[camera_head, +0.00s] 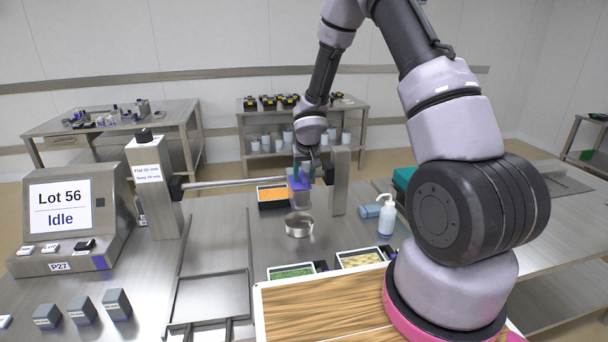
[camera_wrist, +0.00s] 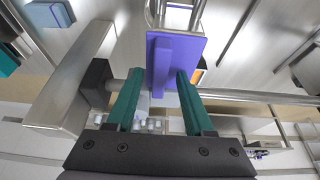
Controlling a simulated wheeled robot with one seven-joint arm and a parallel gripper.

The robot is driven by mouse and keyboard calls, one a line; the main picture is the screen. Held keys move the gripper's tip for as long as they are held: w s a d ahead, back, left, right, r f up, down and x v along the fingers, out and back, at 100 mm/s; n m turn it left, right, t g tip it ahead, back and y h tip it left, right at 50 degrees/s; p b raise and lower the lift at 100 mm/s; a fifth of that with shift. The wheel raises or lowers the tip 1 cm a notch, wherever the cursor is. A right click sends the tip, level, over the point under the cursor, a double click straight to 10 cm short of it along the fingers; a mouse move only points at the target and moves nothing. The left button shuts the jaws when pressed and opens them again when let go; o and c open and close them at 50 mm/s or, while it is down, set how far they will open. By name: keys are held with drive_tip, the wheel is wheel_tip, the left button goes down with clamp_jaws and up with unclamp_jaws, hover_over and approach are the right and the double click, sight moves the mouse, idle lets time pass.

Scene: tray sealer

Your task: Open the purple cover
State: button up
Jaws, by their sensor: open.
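The purple cover (camera_head: 300,186) is a small panel beside a horizontal metal bar, above the steel worktable. In the wrist view the purple cover (camera_wrist: 191,52) shows as a flat plate with a raised purple ridge (camera_wrist: 161,62). My gripper (camera_head: 303,170) is at the cover, partly hiding it in the head view. In the wrist view my gripper (camera_wrist: 159,72) is open, its two teal fingers apart on either side of the ridge. I cannot tell whether either finger touches it.
The metal bar (camera_head: 225,182) runs between two steel posts (camera_head: 341,180). A console (camera_head: 65,225) reading "Lot 56 Idle" is at left.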

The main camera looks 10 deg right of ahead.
clamp_jaws()
drive_tip(key=shift+a, duration=0.1)
